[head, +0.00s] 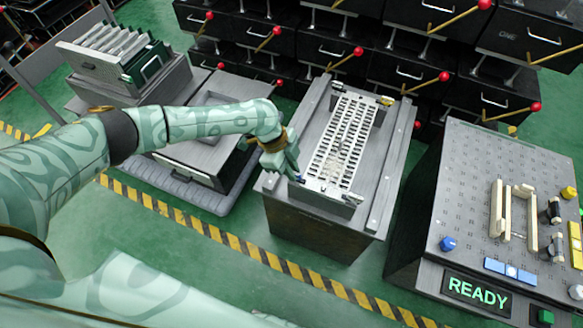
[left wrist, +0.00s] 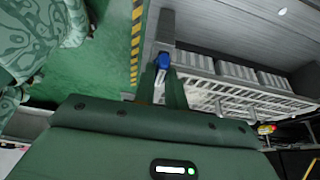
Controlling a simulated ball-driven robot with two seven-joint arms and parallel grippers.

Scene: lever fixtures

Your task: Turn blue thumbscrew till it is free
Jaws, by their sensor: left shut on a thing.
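The blue thumbscrew (left wrist: 163,60) sits at the near left corner of a grey fixture that carries a white slotted rack (head: 340,145). In the head view only a small blue bit (head: 298,178) of it shows beside my left gripper (head: 284,164). My left gripper reaches down to that corner from the left. In the left wrist view its two fingers (left wrist: 163,82) are shut on the thumbscrew, whose blue head shows at the fingertips. The thumbscrew's lower part is hidden. My right gripper is in neither view.
A sloped grey console (head: 470,205) stands at the right, with a blue knob (head: 447,243), cream handles and a READY display (head: 478,293). Black drawers (head: 330,45) with red-tipped levers line the back. A grey unit (head: 205,150) stands to the left. Green floor lies in front.

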